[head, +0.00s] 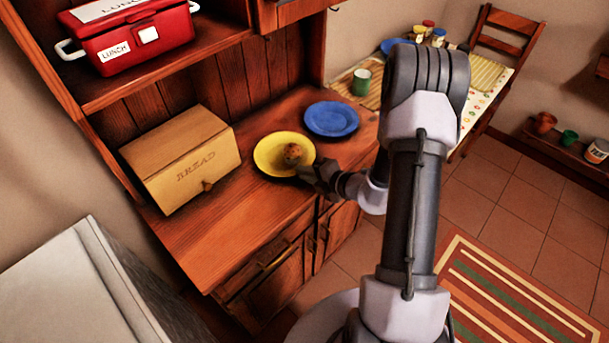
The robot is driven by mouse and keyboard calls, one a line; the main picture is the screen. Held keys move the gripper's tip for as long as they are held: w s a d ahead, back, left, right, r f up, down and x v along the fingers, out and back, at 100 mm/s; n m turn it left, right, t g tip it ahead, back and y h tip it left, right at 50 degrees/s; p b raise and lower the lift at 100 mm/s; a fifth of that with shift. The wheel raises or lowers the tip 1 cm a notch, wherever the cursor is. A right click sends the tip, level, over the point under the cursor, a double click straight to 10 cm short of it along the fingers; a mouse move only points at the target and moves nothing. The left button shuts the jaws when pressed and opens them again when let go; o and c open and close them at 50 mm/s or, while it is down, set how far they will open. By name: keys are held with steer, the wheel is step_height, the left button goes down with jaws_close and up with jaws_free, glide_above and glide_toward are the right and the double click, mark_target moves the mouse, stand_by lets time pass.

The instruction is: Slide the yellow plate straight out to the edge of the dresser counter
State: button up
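The yellow plate (268,151) lies on the dresser counter (215,245), between the bread box and the blue plate. A small round brown food item (293,153) rests on the right part of the yellow plate. My gripper (308,172) is at the plate's lower right rim, on the side toward the counter's front edge. Its fingertips are small and dark here, so I cannot tell whether they touch or grip the rim. Bare counter shows between the plate and the front edge.
A wooden bread box (182,165) stands left of the plate, and a blue plate (331,119) lies close on its right. A red lunch box (130,35) sits on the shelf above. A table with a green mug (361,82) stands behind my arm.

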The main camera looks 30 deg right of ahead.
steer(key=shift+w+a+f, duration=0.1)
steer(key=shift+w, duration=0.05)
jaws_close()
